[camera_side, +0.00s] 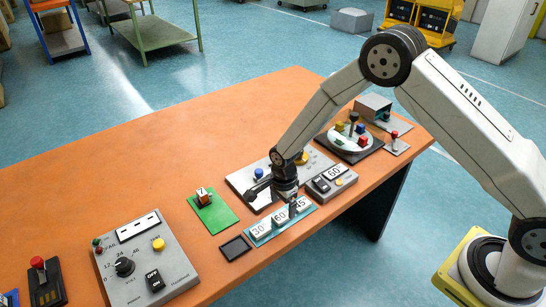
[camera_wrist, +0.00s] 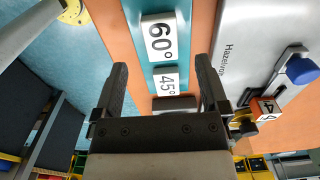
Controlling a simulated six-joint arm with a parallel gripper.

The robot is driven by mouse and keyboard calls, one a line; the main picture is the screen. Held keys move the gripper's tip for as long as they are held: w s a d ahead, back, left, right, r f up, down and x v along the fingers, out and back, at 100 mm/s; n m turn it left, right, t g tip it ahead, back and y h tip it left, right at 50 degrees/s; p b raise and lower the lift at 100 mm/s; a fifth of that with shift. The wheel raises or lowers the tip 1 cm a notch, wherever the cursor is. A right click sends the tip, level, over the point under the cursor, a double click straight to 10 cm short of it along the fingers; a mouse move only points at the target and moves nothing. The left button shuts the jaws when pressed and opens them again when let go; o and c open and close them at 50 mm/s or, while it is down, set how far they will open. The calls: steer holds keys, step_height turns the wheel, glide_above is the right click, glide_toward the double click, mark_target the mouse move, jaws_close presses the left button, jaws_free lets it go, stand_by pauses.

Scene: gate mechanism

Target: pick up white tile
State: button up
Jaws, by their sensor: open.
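Three white tiles lie in a row on a teal strip (camera_side: 252,240): a 30 tile (camera_side: 259,230), a 60 tile (camera_side: 281,217) and a 45 tile (camera_side: 303,204). My gripper (camera_side: 292,209) points down over the strip near the 45 tile and hides part of it. In the wrist view my gripper (camera_wrist: 161,68) is open, with a dark finger on each side. Nothing is held.
A grey switch box with a 60° label (camera_side: 335,172) stands close to the right of the gripper. A panel with a blue knob (camera_side: 258,173) is behind it. A black tray (camera_side: 234,248) and a green pad (camera_side: 214,214) lie to the left. The orange table's far left is clear.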

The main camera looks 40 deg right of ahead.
mark_target(282, 215)
steer(key=shift+f, duration=2.1)
jaws_close()
steer(key=shift+w+r, duration=0.1)
steer(key=shift+r, duration=0.05)
steer(key=shift+r, duration=0.65)
steer(key=s+d+r, duration=0.2)
steer(key=s+r, duration=0.9)
steer(key=s, duration=0.3)
steer(key=shift+r, duration=0.25)
